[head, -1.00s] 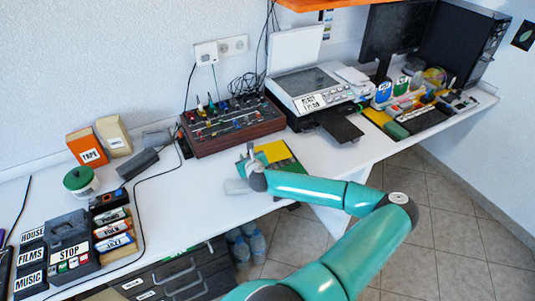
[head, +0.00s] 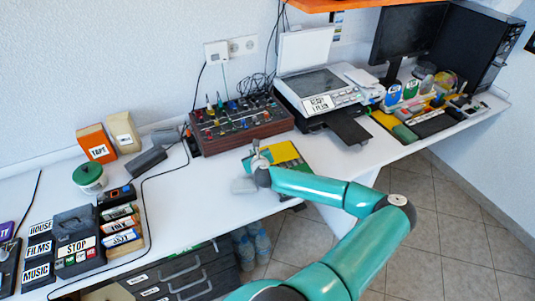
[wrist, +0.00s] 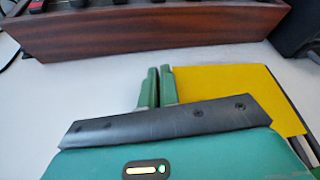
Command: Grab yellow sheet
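The yellow sheet (head: 284,153) lies flat on the white desk, in front of the knob box, with a green piece at its right. In the wrist view, the yellow sheet (wrist: 235,85) is just right of my fingers, and its near part is hidden behind my gripper's body. My gripper (head: 257,157) is low over the desk at the sheet's left edge. In the wrist view, my gripper (wrist: 158,82) has its two green fingers close together with only a slim gap. I see nothing clearly held between them, and whether they touch the sheet's edge is unclear.
A wooden knob box (head: 240,128) stands behind the sheet. A printer (head: 322,90) with a dark tray (head: 347,126) is at the right rear.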

